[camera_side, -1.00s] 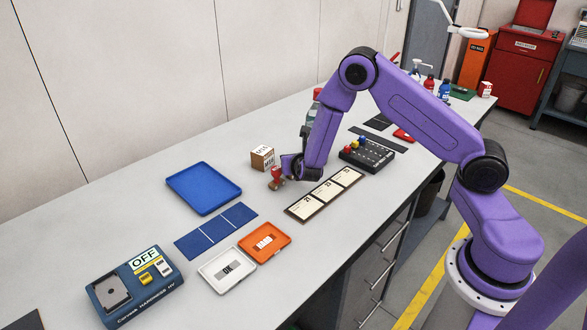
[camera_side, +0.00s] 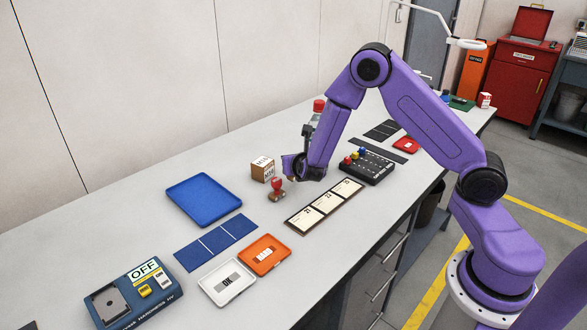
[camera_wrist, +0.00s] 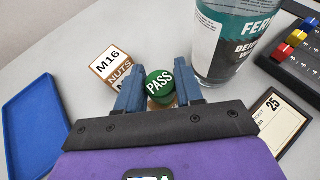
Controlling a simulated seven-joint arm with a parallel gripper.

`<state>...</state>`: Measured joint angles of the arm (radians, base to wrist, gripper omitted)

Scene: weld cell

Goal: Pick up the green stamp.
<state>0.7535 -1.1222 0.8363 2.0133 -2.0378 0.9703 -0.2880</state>
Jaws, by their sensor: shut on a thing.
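The green stamp, with "PASS" on its round top (camera_wrist: 160,83), sits between the two fingers of my gripper (camera_wrist: 160,94) in the wrist view. The fingers are shut on it, one on each side. Its lower part is mostly hidden.
A red-topped stamp (camera_side: 277,188) stands close in front of my gripper. The M16 nuts box (camera_side: 262,168) is just left, and a large bottle (camera_wrist: 222,45) close on the right in the wrist view.

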